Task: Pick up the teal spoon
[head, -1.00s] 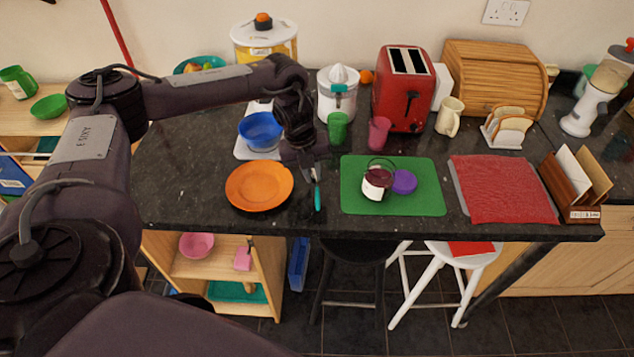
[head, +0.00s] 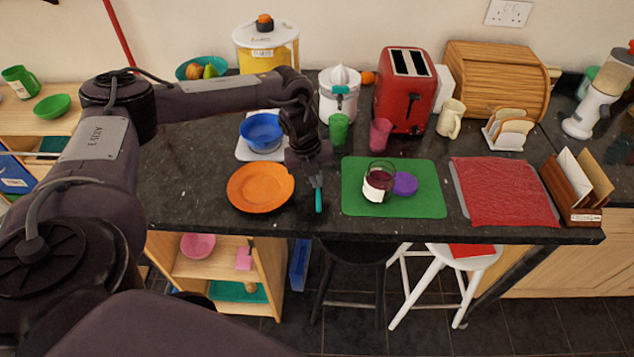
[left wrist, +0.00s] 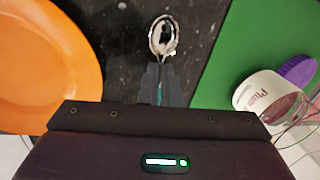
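The teal spoon (head: 319,200) lies on the dark counter between the orange plate and the green mat. Its teal handle points to the counter's front edge. In the left wrist view its shiny metal bowl (left wrist: 163,37) shows just beyond my fingertips, with a bit of teal between the fingers. My left gripper (head: 317,176) reaches down over the spoon. Its fingers (left wrist: 161,75) are close together on the handle and look shut on it. I cannot tell whether the spoon is clear of the counter. My right gripper is not in view.
The orange plate (head: 260,187) is close on the left. The green mat (head: 425,203), with a labelled jar (head: 378,183) and purple lid (head: 404,184), is close on the right. A blue bowl (head: 262,130), green cup (head: 339,128) and pink cup (head: 380,134) stand behind.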

